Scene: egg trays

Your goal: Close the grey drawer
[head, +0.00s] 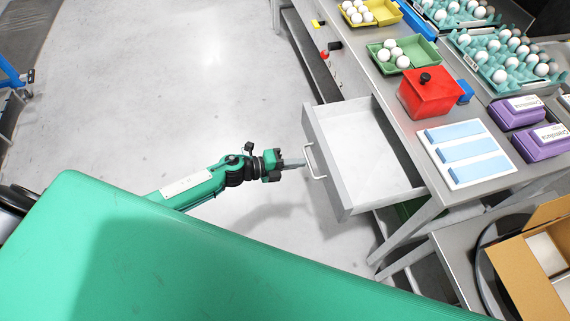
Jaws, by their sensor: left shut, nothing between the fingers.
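The grey drawer (325,147) is pulled out from the workbench in the head view, and its inside looks empty. A metal handle (315,162) sits on its front panel. My left gripper (300,163) is shut and empty, with its fingertips right at the handle, in front of the drawer's front panel. I cannot tell whether the fingertips touch the handle. My right gripper is not in view.
The workbench (405,115) carries a red box (430,92), a green tray (383,62) with eggs, a white panel (466,153) with blue strips, and purple boxes (515,112). A cardboard box (515,270) stands at lower right. The floor left of the drawer is clear.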

